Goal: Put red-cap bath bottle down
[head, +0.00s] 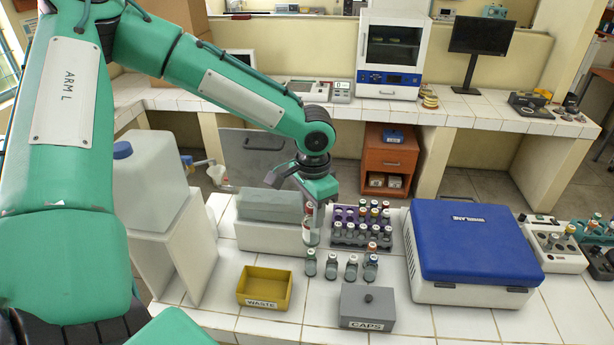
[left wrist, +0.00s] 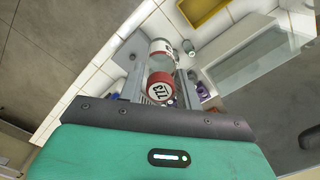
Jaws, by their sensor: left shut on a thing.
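My left gripper (head: 311,211) is shut on a clear bottle with a red cap (head: 309,210), its glass body hanging below the fingers. In the left wrist view the red cap (left wrist: 159,86) carries a printed number and sits between the fingers, with a labelled body beyond it. The bottle looks about upright, over the white tiled bench just left of a rack of capped bottles (head: 362,243). I cannot tell whether its base touches the bench. My right gripper is not in view.
Several loose bottles (head: 331,266) stand in front of the rack. A yellow WASTE bin (head: 265,302) and grey CAPS box (head: 367,318) are nearer. A grey-white block (head: 268,236) is left, a blue-lidded box (head: 475,245) right. Bare tiles show around the bins.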

